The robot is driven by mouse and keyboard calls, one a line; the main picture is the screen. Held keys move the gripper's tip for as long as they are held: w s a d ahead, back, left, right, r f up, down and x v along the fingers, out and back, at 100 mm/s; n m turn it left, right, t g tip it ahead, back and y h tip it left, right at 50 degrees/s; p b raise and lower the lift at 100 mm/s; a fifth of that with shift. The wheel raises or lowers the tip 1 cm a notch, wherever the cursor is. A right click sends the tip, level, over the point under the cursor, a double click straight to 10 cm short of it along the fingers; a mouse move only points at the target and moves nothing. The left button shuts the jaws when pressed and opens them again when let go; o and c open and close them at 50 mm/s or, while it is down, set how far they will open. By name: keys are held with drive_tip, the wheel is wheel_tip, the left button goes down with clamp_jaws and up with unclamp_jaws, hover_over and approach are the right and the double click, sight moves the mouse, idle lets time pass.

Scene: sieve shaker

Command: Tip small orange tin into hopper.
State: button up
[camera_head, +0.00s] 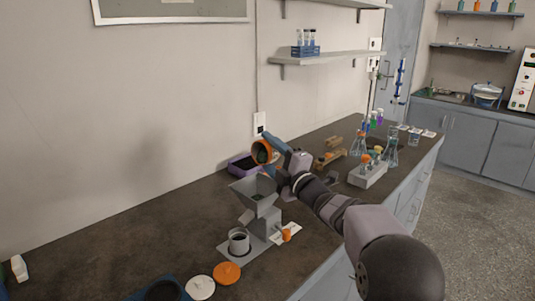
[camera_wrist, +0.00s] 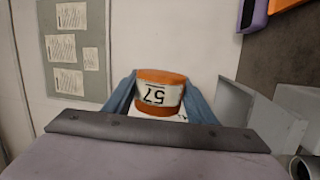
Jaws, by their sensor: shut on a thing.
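In the wrist view the tin (camera_wrist: 160,92) shows a white label reading 57, upside down. My gripper (camera_head: 272,148) is shut on the tin, with blue fingers on both sides of it. The hopper (camera_wrist: 265,115) also shows at the right of the wrist view. A grey cup (camera_head: 239,242) stands below the hopper's front. What is inside the tin is too small to tell.
A purple tray (camera_head: 241,165) lies behind the hopper near the wall. An orange lid (camera_head: 227,273) and a white lid (camera_head: 200,287) lie at the front. The left counter is mostly clear.

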drive_tip(key=shift+s+r+n+b, duration=0.1)
drive_tip(key=shift+r+n+b, duration=0.1)
drive_tip(key=shift+n+b, duration=0.55)
drive_tip(key=shift+a+n+y+b, duration=0.15)
drive_tip(key=shift+n+y+b, duration=0.15)
drive_tip(key=shift+b, duration=0.65)
drive_tip(key=shift+c, duration=0.2)
drive_tip(key=shift+s+r+n+b, duration=0.1)
drive_tip(key=shift+r+n+b, duration=0.05)
drive_tip(key=shift+n+b, duration=0.25)
drive_tip(key=shift+s+a+n+y+b, duration=0.15)
drive_tip(key=shift+n+y+b, duration=0.4)
drive_tip(key=shift+b, duration=0.6)
idle(0.3)
drive_tip(key=shift+r+n, duration=0.15)
drive_tip(key=shift+n, duration=0.15)
idle(1.0)
drive_tip(key=m+p, duration=0.1)
drive_tip(key=m+h+p, duration=0.1)
drive_tip(key=shift+w+r+m, duration=0.2)
drive_tip(key=shift+m, duration=0.1)
drive_tip(key=shift+w+d+f+m+h+p, duration=0.1)
drive_tip(key=shift+d+m+h+p, duration=0.15)
drive_tip(key=shift+m+p, duration=0.6)
drive_tip(key=shift+w+d+f+m, duration=0.1)
drive_tip(key=shift+f+m, duration=0.1)
drive_tip(key=shift+m, duration=0.15)
